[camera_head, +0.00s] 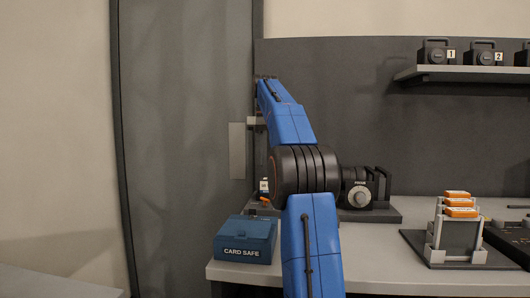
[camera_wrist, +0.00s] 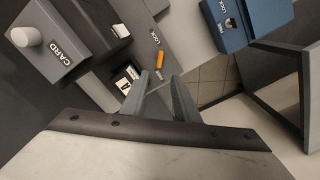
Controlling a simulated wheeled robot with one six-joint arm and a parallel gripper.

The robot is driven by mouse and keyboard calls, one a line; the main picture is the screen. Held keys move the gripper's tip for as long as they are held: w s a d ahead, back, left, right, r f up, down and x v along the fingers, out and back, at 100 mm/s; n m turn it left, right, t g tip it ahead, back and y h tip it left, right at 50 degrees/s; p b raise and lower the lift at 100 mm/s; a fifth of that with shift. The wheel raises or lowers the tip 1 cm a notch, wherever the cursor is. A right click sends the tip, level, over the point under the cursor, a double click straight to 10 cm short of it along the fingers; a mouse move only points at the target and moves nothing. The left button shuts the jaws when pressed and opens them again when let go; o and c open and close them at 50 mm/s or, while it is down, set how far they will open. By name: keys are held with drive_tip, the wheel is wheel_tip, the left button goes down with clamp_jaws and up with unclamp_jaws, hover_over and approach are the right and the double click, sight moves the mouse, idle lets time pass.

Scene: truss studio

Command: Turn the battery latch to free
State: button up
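In the wrist view an orange lever (camera_wrist: 157,60), which looks like the battery latch, lies beside a LOCK label on a grey plate. Next to it is a dark housing (camera_wrist: 128,62) with a small white-labelled part in its opening. In the head view small orange and white parts (camera_head: 265,200) show just left of my arm joint; the arm hides much of that area. My gripper (camera_wrist: 160,82) has its two grey fingers apart with nothing visible between them. The lever appears just beyond the fingertips; I cannot tell any contact.
A blue CARD SAFE box (camera_head: 245,240) sits at the bench's left front. A dark camera body with a round dial (camera_head: 361,196) stands right of my arm. A rack with orange-topped cards (camera_head: 458,230) is further right. A shelf (camera_head: 465,74) holds several dark units.

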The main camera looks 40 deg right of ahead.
drive_tip(key=shift+r, duration=1.1)
drive_tip(key=m, duration=0.5)
approach(265, 202)
drive_tip(key=f, duration=0.8)
drive_tip(key=shift+w+d+f, duration=0.1)
drive_tip(key=shift+w+d, duration=0.1)
drive_tip(key=shift+w, duration=0.05)
